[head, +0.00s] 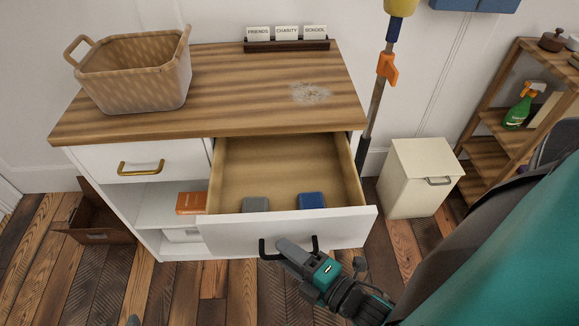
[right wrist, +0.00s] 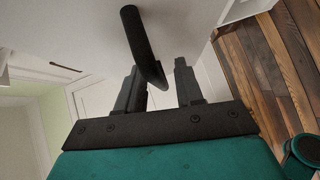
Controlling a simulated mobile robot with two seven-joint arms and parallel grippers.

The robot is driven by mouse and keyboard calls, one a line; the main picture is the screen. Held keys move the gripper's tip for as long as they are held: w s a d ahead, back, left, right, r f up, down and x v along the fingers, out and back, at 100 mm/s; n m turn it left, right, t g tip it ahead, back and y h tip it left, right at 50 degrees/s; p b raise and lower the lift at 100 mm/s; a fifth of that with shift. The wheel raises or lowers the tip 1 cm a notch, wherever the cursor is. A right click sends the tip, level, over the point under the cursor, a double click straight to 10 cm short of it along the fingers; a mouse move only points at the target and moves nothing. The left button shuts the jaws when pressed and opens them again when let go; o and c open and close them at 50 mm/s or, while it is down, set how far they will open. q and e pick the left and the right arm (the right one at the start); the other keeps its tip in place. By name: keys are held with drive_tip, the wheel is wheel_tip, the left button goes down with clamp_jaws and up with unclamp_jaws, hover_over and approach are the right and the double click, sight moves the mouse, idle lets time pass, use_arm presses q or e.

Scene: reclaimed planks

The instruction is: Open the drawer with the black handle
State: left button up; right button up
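The drawer with the black handle (head: 285,234) is pulled well out of the white cabinet, and its wooden inside shows. A grey item (head: 255,204) and a blue item (head: 311,200) lie in it near the front. The black handle (head: 263,250) also shows in the right wrist view (right wrist: 138,40). My right gripper (head: 284,248) is at the handle, in front of the drawer. Only a small grey tip, possibly my left gripper, shows at the head view's bottom edge.
A wicker basket (head: 135,80) and a card holder (head: 287,45) stand on the cabinet top (head: 230,95). A brass-handled drawer (head: 120,163) is shut at left. A cream box (head: 420,178) and a wooden shelf (head: 490,120) stand at right. Floor in front is clear.

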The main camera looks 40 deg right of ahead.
drive_tip(key=shift+s, duration=0.3)
drive_tip(key=p+v, duration=0.1)
drive_tip(key=v, duration=1.1)
drive_tip(key=shift+s+d, duration=0.1)
drive_tip(key=shift+s, duration=0.05)
